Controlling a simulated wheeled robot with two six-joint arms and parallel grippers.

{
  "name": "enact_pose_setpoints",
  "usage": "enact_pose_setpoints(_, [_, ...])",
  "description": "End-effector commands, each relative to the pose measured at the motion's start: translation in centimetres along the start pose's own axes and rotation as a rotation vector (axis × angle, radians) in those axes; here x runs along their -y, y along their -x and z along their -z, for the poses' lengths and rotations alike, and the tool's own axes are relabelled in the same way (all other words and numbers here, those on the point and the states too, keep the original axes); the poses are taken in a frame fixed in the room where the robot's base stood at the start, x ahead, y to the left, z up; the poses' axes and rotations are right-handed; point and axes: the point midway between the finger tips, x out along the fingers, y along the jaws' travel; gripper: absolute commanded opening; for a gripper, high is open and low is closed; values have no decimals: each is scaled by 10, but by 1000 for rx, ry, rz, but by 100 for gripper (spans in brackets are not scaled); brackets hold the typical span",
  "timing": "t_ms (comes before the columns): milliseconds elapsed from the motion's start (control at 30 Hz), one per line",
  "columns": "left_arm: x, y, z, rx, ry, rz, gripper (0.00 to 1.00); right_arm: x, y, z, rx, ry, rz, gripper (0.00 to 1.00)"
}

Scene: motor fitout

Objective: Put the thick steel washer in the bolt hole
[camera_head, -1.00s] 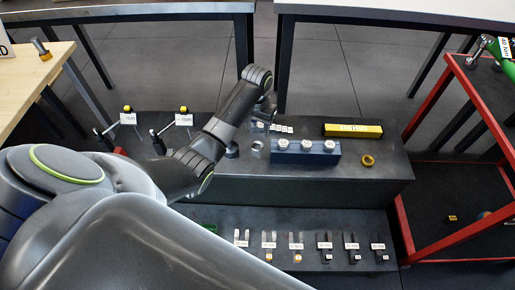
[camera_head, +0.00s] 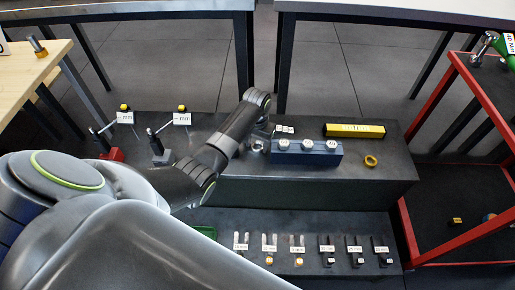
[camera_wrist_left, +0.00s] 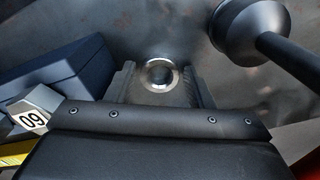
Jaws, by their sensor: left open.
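A silver steel ring (camera_head: 258,145), which looks like the washer, lies on the dark bench top just left of the blue block. It also shows in the left wrist view (camera_wrist_left: 159,75), lying flat with a dark centre. My left gripper (camera_head: 264,128) points down over it, mostly hidden by its own arm. In the left wrist view its open fingers (camera_wrist_left: 160,88) stand on either side of the ring, with nothing gripped. I cannot make out the bolt hole. My right gripper is not in view.
In the wrist view a dark round-ended rod (camera_wrist_left: 250,32) is near. A red-framed cart (camera_head: 407,225) stands at right.

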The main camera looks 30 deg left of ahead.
Motion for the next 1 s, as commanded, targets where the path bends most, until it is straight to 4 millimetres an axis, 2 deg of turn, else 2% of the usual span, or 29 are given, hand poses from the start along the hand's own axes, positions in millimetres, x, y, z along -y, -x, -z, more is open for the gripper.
enact_pose_setpoints(300, [0,-2,0,0,0,0,46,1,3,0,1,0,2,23])
enact_pose_setpoints(600, [0,-2,0,-1,0,0,7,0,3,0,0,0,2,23])
enact_pose_setpoints(1000, [0,5,1,-3,0,0,7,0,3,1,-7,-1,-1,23])
